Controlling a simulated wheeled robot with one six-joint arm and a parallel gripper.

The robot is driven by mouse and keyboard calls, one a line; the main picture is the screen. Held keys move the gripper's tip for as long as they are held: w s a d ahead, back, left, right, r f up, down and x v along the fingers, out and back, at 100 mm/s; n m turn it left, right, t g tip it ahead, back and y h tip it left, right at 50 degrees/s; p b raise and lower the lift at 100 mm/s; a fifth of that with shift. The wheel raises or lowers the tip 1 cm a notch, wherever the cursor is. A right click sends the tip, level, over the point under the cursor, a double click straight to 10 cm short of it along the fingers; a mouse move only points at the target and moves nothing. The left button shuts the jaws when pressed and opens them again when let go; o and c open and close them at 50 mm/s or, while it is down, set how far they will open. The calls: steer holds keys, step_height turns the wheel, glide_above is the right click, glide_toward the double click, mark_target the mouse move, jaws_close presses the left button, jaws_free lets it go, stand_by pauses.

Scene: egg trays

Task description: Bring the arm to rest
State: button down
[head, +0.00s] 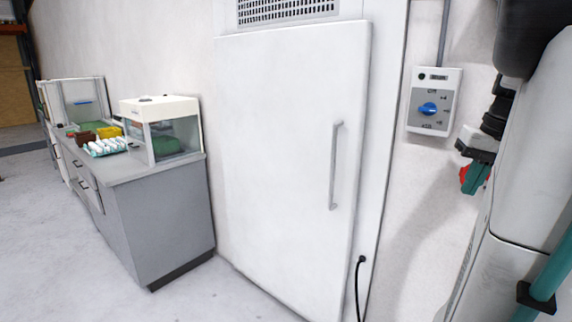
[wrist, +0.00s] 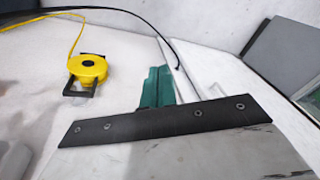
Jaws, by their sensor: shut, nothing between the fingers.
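My gripper (head: 473,180) is at the right of the head view, at the end of my raised arm, beside the white wall and right of the tall white cabinet (head: 285,150). Its fingers show red and green there. In the wrist view the green fingers of my gripper (wrist: 157,86) are together, with nothing between them. They are clear of any object. Part of my arm fills the right edge of the head view.
A grey counter (head: 165,212) at the left bears a clear-sided box with a white top (head: 160,106), a tray of eggs (head: 105,147) and a yellow container (head: 109,132). A control box (head: 434,101) hangs near my gripper. A yellow reel (wrist: 88,70) lies on the pale floor.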

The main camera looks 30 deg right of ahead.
steer(key=a+f+n, duration=0.3)
steer(key=a, duration=0.8)
steer(key=w+a+f+n, duration=0.1)
steer(key=a+f+n, duration=0.1)
steer(key=a, duration=0.9)
steer(key=w+a+f+n+g, duration=0.1)
steer(key=a+f+n, duration=0.2)
steer(key=a, duration=0.8)
steer(key=shift+a+f+n, duration=0.15)
steer(key=shift+f+n, duration=0.15)
steer(key=shift+f, duration=0.05)
steer(key=shift+a, duration=0.15)
